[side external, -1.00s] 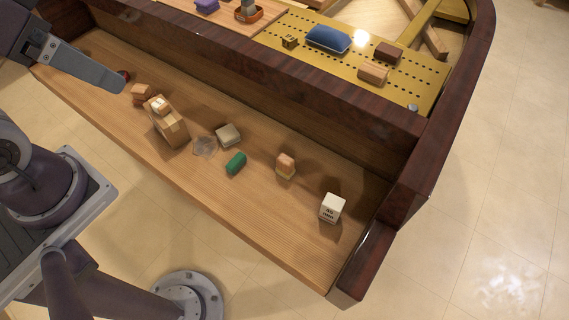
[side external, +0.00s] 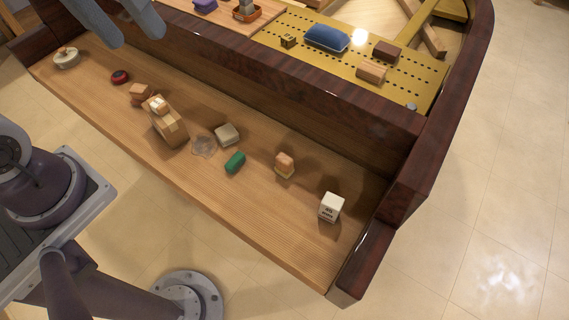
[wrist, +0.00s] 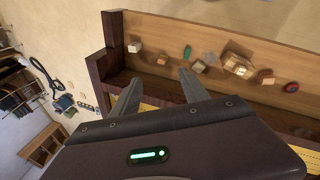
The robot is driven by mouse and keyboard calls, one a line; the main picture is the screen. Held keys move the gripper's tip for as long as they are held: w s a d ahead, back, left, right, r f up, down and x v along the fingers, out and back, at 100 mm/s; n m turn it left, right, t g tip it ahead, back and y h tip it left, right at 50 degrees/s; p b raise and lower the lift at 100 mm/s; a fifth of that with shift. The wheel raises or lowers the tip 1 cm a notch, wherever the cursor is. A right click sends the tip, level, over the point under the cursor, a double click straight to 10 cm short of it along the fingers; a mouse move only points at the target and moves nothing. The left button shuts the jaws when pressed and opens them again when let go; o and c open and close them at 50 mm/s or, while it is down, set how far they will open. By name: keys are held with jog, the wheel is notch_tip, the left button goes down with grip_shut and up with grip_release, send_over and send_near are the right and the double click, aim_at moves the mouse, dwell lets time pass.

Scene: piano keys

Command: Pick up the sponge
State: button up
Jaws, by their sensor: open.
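No item is plainly marked as the sponge. A small two-tone block (side external: 285,165), pinkish above and yellowish below, stands on the wooden ledge and looks sponge-like; it also shows in the wrist view (wrist: 162,59). A green block (side external: 235,162) lies to its left, also in the wrist view (wrist: 187,53). A pale block (side external: 227,135) lies behind the green one. My gripper (wrist: 158,92) is open and empty, with its two fingers apart. In the side view its grey fingers (side external: 135,38) hang at the top left, away from these blocks.
The ledge also holds a white lettered cube (side external: 331,207), a taped box (side external: 167,121), an orange block (side external: 141,94), a red round item (side external: 120,77) and a lidded pot (side external: 67,57). A blue cushion-like item (side external: 328,38) lies on the perforated gold plate behind a dark rim.

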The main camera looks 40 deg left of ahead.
jog(key=w+d+n+g+h, duration=0.3)
jog(key=w+d+n+h, duration=0.25)
jog(key=w, duration=0.35)
jog(key=n+h, duration=0.6)
jog(key=n, duration=0.2)
send_over(291, 166)
jog(key=a, duration=0.6)
jog(key=shift+m+y, duration=0.25)
jog(key=shift+y, duration=0.2)
notch_tip(291, 166, down, 43)
jog(key=shift+w+r, duration=0.1)
jog(key=shift+r, duration=0.05)
jog(key=x, duration=0.7)
jog(key=shift+w+f, duration=0.1)
jog(key=shift+f, duration=0.2)
grip_shut()
